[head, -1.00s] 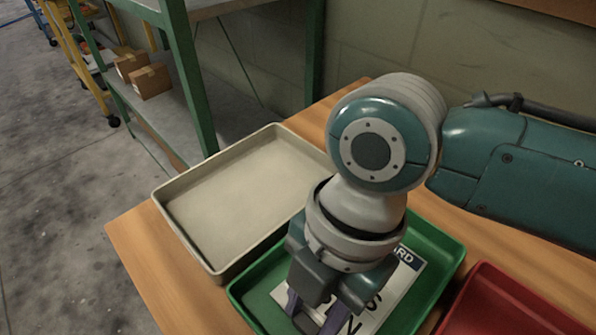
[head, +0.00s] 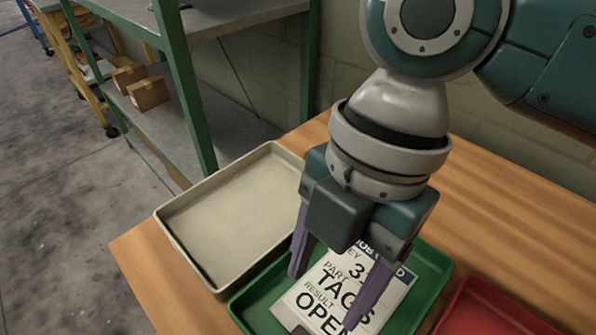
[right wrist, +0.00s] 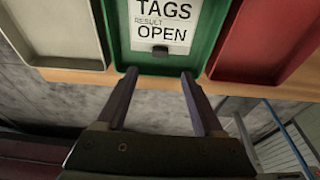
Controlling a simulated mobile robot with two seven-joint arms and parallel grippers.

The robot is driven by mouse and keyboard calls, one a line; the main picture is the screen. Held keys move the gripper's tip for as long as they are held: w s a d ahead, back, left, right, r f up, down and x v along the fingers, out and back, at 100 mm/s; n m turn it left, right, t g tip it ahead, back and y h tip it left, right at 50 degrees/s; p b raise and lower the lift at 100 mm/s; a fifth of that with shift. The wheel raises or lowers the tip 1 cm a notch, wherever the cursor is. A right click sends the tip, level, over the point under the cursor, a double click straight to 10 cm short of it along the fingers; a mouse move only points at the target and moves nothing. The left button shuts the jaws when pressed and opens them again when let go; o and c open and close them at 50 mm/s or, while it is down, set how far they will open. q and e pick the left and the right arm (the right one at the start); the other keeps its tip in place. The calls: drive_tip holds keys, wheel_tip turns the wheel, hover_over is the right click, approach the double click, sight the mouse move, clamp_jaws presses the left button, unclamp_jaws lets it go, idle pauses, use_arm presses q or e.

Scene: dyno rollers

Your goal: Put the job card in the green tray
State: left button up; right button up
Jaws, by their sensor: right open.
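The job card (head: 327,291) is a white printed sheet with large black letters, lying in the green tray (head: 432,283). In the right wrist view the card (right wrist: 164,22) lies inside the green tray (right wrist: 122,35), with a small dark tab at its lower edge. My right gripper (head: 330,298) is open, its two purple fingers apart and empty, in front of the card in the head view. In the right wrist view my right gripper (right wrist: 158,74) shows nothing between its fingers. My left gripper is not in view.
A beige empty tray (head: 230,215) stands left of the green tray, and a red tray (head: 490,310) stands to the right. All are on a wooden table (head: 500,225). A green-framed shelf (head: 180,85) with cardboard boxes stands behind at left.

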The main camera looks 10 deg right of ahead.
drive_tip(key=s+d+m+t, duration=0.1)
drive_tip(key=s+d+m, duration=0.2)
drive_tip(key=m, duration=0.5)
drive_tip(key=s+d+m+t+h, duration=0.1)
drive_tip(key=s+d+m+t, duration=0.1)
drive_tip(key=d+m, duration=0.4)
drive_tip(key=s+d+m+t+h, duration=0.1)
drive_tip(key=s+d+m, duration=0.3)
drive_tip(key=m, duration=0.5)
drive_tip(key=shift+d+r+m+t, duration=0.15)
drive_tip(key=shift+r+m+t, duration=0.25)
drive_tip(key=shift+t, duration=0.3)
drive_tip(key=shift+s+r, duration=0.1)
wheel_tip(320, 180, up, 53)
drive_tip(key=p, duration=5.3)
